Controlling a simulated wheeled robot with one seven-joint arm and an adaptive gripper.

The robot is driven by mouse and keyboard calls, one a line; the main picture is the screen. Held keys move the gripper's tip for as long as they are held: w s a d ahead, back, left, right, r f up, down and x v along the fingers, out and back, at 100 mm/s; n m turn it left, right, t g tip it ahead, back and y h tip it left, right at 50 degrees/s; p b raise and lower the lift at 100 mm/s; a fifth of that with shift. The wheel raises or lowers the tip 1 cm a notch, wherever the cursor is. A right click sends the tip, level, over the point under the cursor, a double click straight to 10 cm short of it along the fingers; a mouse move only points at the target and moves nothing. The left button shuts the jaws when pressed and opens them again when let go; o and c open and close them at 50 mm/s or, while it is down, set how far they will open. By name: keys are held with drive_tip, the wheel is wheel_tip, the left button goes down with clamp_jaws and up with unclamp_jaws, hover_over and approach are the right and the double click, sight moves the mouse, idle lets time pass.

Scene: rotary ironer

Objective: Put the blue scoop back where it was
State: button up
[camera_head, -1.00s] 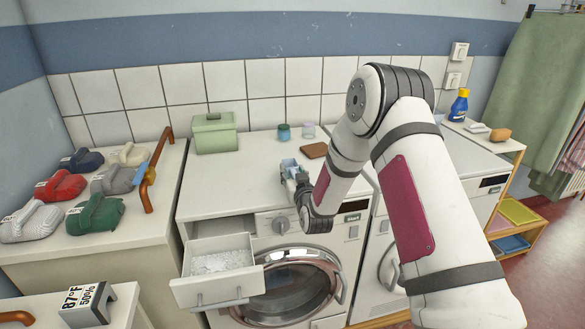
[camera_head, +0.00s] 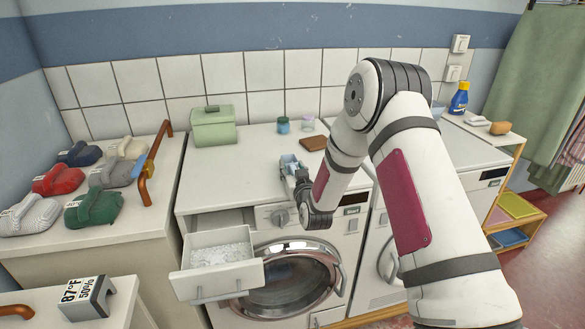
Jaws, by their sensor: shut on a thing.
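The blue scoop (camera_head: 291,161) is a small light-blue piece at the end of my gripper, above the white top of the left washing machine (camera_head: 240,178). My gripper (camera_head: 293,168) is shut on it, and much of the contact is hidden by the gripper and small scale. I cannot tell if the scoop touches the machine top. An open detergent drawer (camera_head: 225,276) holding white powder juts out at the machine's front left, below and left of my gripper.
A green lidded box (camera_head: 214,128), two small jars (camera_head: 283,125) and a brown pad (camera_head: 313,143) stand behind. Several folded bundles (camera_head: 93,208) lie on the left counter. A blue bottle (camera_head: 459,101) stands far right. The machine top left of my gripper is clear.

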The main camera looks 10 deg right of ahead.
drive_tip(key=shift+f, duration=0.3)
drive_tip(key=o, duration=1.2)
drive_tip(key=s, duration=1.2)
drive_tip(key=s+r+n+g, duration=0.1)
drive_tip(key=s+r+g, duration=0.25)
drive_tip(key=r, duration=0.35)
drive_tip(key=s+r+g, duration=0.2)
drive_tip(key=s+r, duration=0.2)
drive_tip(key=r, duration=0.3)
drive_tip(key=s+r+g, duration=0.3)
drive_tip(key=s, duration=1.2)
drive_tip(key=s+r+m+g, duration=0.1)
drive_tip(key=s+r+g, duration=0.2)
drive_tip(key=s, duration=1.2)
drive_tip(key=shift+d+g, duration=0.15)
drive_tip(key=shift+g, duration=0.3)
